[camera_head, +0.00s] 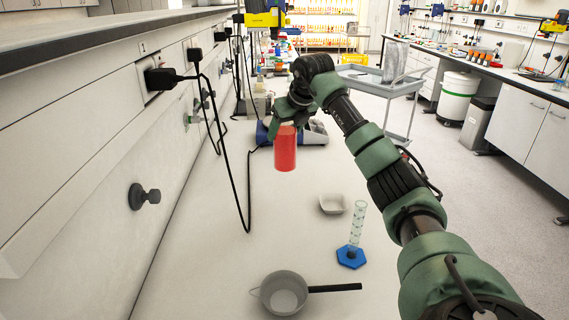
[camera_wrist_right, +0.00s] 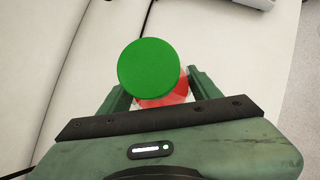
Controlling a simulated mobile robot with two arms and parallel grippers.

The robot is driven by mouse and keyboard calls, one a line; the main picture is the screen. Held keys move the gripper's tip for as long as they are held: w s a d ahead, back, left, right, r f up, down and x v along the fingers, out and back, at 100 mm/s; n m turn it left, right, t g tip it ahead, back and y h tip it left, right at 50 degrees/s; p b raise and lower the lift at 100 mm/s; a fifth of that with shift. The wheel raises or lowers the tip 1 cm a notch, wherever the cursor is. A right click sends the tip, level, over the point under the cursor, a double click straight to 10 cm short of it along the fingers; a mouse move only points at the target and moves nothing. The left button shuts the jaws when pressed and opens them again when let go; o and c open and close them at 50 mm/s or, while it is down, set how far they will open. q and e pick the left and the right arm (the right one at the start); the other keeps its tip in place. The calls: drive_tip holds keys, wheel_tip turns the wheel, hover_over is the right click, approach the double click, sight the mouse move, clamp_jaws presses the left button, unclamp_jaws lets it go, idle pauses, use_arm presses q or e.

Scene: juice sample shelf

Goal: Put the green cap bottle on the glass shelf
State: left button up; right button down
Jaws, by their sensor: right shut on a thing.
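The bottle (camera_head: 285,151) has a red body and hangs upright below my right gripper (camera_head: 287,118) in the head view. In the right wrist view its round green cap (camera_wrist_right: 148,66) faces the camera. The right gripper's two green fingers are on either side of the bottle and shut on it. The bottle appears held above the white bench, though its exact height is hard to judge. The gripper hides the cap in the head view. My left gripper is not in view. I cannot clearly make out a glass shelf.
A grey pan (camera_head: 285,292) with a black handle, a white weighing dish (camera_head: 332,204) and a measuring cylinder (camera_head: 356,228) on a blue base stand on the bench nearer me. Black cables (camera_head: 240,185) hang at the left panel. A grey trolley (camera_head: 392,88) stands right of the bench.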

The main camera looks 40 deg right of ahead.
sight(285, 161)
wheel_tip(285, 161, down, 10)
drive_tip(key=shift+r+p, duration=0.1)
drive_tip(key=shift+p, duration=0.3)
drive_tip(key=shift+c, duration=1.6)
unclamp_jaws()
drive_tip(key=shift+f, duration=0.2)
